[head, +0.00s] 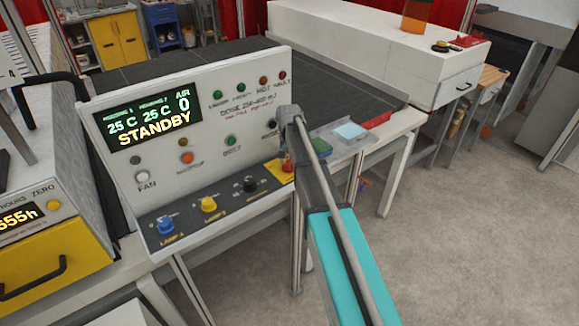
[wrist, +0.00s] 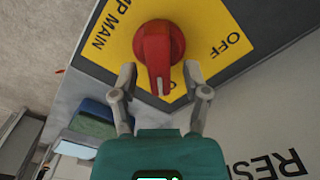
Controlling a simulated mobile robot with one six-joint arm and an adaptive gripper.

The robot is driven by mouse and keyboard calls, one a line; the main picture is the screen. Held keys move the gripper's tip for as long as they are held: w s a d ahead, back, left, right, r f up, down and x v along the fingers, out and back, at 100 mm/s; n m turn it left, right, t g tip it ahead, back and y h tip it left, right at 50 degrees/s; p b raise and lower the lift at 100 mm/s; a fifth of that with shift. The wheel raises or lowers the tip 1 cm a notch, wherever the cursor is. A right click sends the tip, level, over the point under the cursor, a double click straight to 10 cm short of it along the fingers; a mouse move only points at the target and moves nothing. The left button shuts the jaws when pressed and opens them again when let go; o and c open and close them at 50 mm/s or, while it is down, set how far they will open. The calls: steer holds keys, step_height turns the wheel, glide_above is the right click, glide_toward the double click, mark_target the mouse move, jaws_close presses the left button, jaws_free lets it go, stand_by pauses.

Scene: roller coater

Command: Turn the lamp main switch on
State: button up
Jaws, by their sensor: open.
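The lamp main switch is a red rotary knob (wrist: 158,57) on a yellow plate (wrist: 115,37) lettered "MP MAIN" and "OFF" in the wrist view. The knob's grip bar runs up and down there, with a white mark at its lower end toward my gripper; "OFF" is to its right. My gripper (wrist: 159,72) is open, one finger to each side of the knob's lower part, with gaps visible; I cannot tell the depth. In the head view the yellow plate (head: 278,168) and red knob (head: 288,166) sit at the panel's lower right, partly hidden by my arm.
The control panel (head: 140,172) reads "STANDBY". Its sloped lower part has a blue knob (head: 165,225), a yellow knob (head: 208,204) and a black knob (head: 250,184). A tray with sponges (head: 349,131) is right of the panel. Open floor (head: 470,210) lies at right.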

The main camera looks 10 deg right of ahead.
steer(key=shift+n, duration=0.3)
steer(key=n, duration=0.3)
steer(key=shift+a+n, duration=0.2)
steer(key=shift+n, duration=0.1)
steer(key=n, duration=0.4)
steer(key=shift+a+n, duration=0.2)
steer(key=shift+n, duration=0.1)
steer(key=n, duration=0.4)
steer(key=shift+s+a+n, duration=0.1)
steer(key=shift+a+n, duration=0.1)
steer(key=shift+n, duration=0.1)
steer(key=n, duration=0.4)
steer(key=shift+s+a, duration=0.15)
steer(key=shift+s, duration=0.05)
steer(key=shift+r+n+p, duration=0.3)
steer(key=shift+n, duration=0.1)
step_height(320, 180, up, 14)
steer(key=f+p, duration=0.1)
steer(key=p, duration=1.2)
steer(key=s+a+f+m+b, duration=0.2)
steer(key=s+f+m+b, duration=1)
steer(key=s+f+b, duration=1.4)
steer(key=shift+a+f+m+b, duration=0.15)
steer(key=shift+f+m+b, duration=0.25)
steer(key=shift+f+b, duration=0.25)
